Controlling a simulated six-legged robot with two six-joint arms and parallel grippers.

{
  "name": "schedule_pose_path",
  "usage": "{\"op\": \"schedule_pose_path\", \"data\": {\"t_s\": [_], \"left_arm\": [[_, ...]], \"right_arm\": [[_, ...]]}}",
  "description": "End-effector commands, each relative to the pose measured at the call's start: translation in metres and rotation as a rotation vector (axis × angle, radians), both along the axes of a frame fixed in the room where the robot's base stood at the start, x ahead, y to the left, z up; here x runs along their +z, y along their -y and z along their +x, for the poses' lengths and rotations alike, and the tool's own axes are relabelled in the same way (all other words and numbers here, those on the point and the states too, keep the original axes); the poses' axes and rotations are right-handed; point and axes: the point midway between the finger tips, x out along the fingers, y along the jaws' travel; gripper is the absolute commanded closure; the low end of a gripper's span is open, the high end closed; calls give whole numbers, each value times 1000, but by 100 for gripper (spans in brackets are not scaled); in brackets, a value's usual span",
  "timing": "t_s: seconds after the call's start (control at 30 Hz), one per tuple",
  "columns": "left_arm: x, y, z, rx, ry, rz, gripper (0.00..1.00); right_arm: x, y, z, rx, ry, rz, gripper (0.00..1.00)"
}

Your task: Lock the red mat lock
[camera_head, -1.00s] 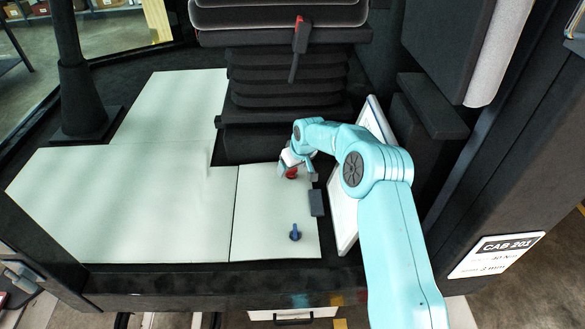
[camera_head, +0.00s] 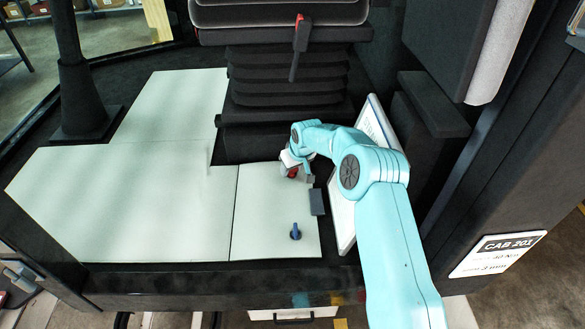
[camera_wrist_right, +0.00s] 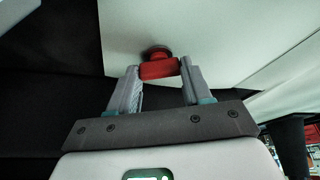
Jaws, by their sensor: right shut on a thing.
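The red mat lock (camera_head: 291,172) sits at the far end of the small white mat panel (camera_head: 265,222), partly hidden by my right gripper (camera_head: 289,166) in the head view. In the right wrist view the red lock's handle (camera_wrist_right: 159,69) lies between the two fingertips of my right gripper (camera_wrist_right: 158,76), which is shut on it. A blue mat lock (camera_head: 295,232) stands at the near end of the same panel, apart from the gripper. My left gripper is not in view.
A dark block (camera_head: 317,201) sits at the panel's right edge. The black seat bellows (camera_head: 285,85) rise behind the panel. A white board (camera_head: 345,205) leans on the right beside my arm. The larger white mat (camera_head: 120,200) on the left is bare.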

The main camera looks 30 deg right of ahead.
Motion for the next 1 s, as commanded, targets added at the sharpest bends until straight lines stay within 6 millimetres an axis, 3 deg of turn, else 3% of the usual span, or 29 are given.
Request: {"op": "schedule_pose_path", "data": {"t_s": [0.6, 1.0], "left_arm": [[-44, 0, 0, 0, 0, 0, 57], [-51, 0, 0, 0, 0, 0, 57]], "right_arm": [[-2, -3, 1, -386, 2, -1, 82], [0, -3, 1, -479, 1, 0, 82]]}}
